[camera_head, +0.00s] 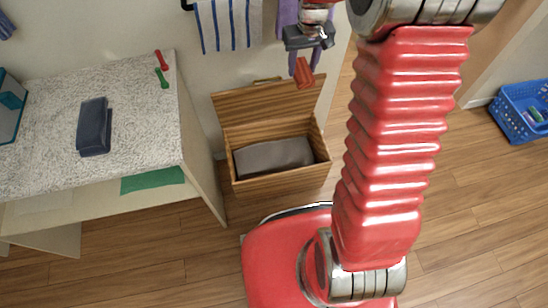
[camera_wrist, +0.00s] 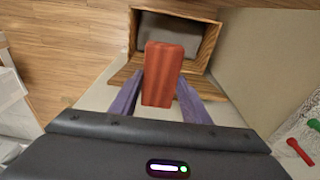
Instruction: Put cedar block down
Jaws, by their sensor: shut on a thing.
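The cedar block (camera_head: 304,73) is a small reddish-brown block. My gripper (camera_head: 304,62) is shut on it and holds it in the air, above the raised lid side of an open wooden chest. In the wrist view the cedar block (camera_wrist: 162,74) sits between my two purple fingers (camera_wrist: 157,88). The wooden chest (camera_head: 281,180) stands on the floor with its lid (camera_head: 268,102) raised at the back. A grey folded cloth (camera_head: 273,157) lies inside it. The chest (camera_wrist: 207,50) also shows behind the block in the wrist view, partly hidden by it.
A striped towel (camera_head: 229,25) hangs on the wall. A blue basket (camera_head: 515,112) stands far right. Wood floor right of the chest is clear.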

